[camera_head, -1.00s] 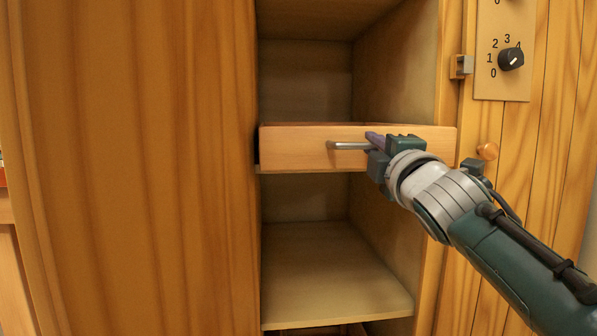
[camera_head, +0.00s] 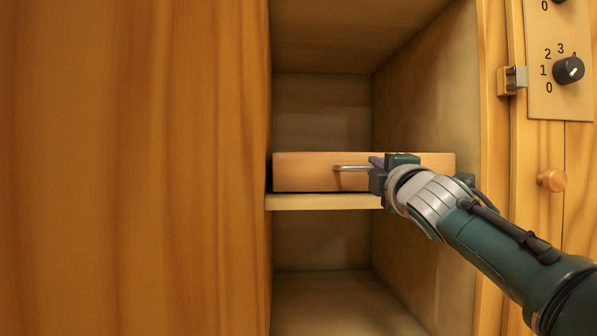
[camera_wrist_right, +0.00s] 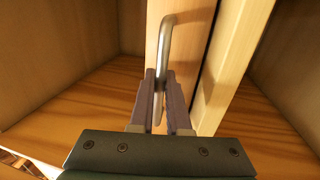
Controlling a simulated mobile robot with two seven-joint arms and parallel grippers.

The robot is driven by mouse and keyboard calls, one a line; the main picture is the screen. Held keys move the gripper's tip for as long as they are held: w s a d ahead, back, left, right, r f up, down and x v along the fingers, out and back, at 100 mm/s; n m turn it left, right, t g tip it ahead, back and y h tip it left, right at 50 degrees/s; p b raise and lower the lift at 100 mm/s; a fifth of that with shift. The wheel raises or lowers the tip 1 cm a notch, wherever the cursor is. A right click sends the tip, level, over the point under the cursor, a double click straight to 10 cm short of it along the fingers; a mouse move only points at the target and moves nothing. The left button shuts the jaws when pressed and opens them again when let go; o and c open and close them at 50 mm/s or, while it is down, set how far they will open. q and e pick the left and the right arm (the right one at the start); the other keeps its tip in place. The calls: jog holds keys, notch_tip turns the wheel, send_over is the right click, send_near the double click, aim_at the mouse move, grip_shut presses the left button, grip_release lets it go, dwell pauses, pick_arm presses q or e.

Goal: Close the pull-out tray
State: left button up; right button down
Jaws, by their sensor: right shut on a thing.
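The pull-out tray (camera_head: 310,172) is a light wooden drawer with a metal bar handle (camera_head: 350,168) on its front. It sits inside the open cabinet, on a shelf whose front edge (camera_head: 320,202) now shows in front of it. My right gripper (camera_head: 376,168) is at the handle, coming in from the right. In the right wrist view the two purple fingers (camera_wrist_right: 160,95) are shut around the handle bar (camera_wrist_right: 166,45). The gripper hides part of the tray's right front. My left gripper is not in view.
A large wooden panel (camera_head: 135,170) fills the left side. The cabinet's inner right wall (camera_head: 430,100) is close to my right arm. On the right are a latch (camera_head: 512,80), a dial (camera_head: 568,70) and a round wooden knob (camera_head: 551,180). Compartments above and below the tray look empty.

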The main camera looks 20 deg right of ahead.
jog(key=shift+d+f, duration=0.1)
jog(key=shift+f, duration=0.15)
jog(key=c, duration=1.3)
grip_release()
jog(key=shift+o, duration=0.8)
jog(key=shift+w+r, duration=0.1)
jog(key=shift+w, duration=0.1)
jog(key=shift+o, duration=1.2)
jog(key=shift+r, duration=0.1)
